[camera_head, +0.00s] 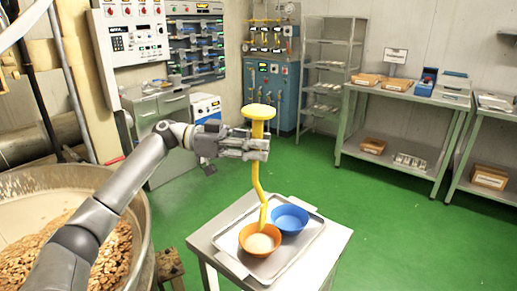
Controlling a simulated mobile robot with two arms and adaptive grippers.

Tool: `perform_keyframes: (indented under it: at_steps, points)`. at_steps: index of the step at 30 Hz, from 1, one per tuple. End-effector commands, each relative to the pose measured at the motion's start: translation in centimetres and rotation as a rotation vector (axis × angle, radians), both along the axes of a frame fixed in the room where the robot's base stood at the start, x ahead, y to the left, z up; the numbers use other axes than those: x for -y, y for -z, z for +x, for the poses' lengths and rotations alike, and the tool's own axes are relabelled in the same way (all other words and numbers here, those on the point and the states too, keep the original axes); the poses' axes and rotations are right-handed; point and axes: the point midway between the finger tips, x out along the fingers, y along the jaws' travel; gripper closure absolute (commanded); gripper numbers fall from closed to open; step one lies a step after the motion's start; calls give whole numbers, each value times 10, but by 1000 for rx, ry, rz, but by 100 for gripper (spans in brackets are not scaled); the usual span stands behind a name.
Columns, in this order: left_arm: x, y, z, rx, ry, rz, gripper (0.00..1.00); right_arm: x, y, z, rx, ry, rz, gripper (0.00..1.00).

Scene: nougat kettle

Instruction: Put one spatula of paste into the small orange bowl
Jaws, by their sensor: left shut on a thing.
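My left gripper (262,148) is shut on the yellow spatula (256,178), around its handle below the wide flat top. The spatula hangs down, and its lower tip is at the back rim of the small orange bowl (245,241); I cannot tell whether it touches. A pale beige mass shows in the orange bowl. A blue bowl (290,219) stands right beside it, and its inside looks plain blue. Both bowls are on a grey tray (304,243). The large kettle (143,232) at the left holds a brown, lumpy mass. My right gripper is not in view.
The tray lies on a small metal table (334,245) with green floor around it. A grey cabinet (165,112) and a blue machine (280,85) stand behind. Benches with boxes (400,106) are at the back right. My left arm passes over the kettle.

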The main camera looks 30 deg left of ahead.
Motion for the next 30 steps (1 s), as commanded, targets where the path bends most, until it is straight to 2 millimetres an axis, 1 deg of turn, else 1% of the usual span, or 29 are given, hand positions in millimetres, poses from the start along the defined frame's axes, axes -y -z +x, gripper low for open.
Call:
perform_keyframes:
  at_steps: [5, 8, 12, 30]
  points:
    - [0, -1, 0, 1, 0, 0, 100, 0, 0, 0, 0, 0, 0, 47]
    - [1, -6, 0, -4, 0, 27, 100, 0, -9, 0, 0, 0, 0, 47]
    - [0, -15, 0, -26, -1, 129, 100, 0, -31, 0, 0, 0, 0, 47]
    - [1, -25, 0, -119, 1, 504, 100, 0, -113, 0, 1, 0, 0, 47]
